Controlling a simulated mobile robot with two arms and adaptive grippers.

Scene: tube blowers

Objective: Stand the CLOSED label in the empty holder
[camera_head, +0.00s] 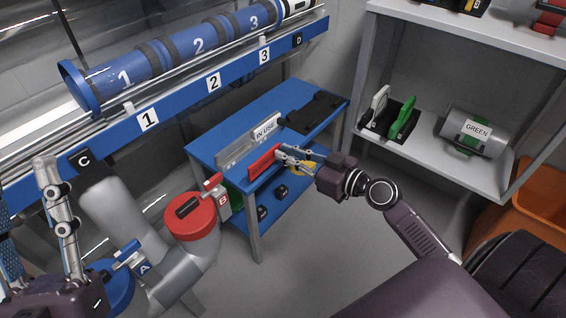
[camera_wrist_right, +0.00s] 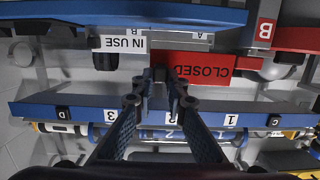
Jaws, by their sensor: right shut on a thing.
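The red CLOSED label (camera_head: 263,163) is upright at the front of the blue table. My right gripper (camera_head: 280,157) is shut on its right end. In the right wrist view the red label (camera_wrist_right: 205,66) shows upside down beyond the fingertips (camera_wrist_right: 160,78). A grey metal holder (camera_head: 232,153) stands on the table just behind the label, its left part empty. The white IN USE label (camera_head: 266,128) stands toward its right end. I cannot tell whether the red label touches the holder or table. My left gripper (camera_head: 24,190) is open and empty at the lower left.
A black tray (camera_head: 314,112) lies at the table's back right. The blue rail (camera_head: 185,96) with numbered tubes runs behind the table. A red-capped pipe marked B (camera_head: 192,216) stands close to the left. A grey shelf (camera_head: 440,160) with a green-labelled canister stands at right.

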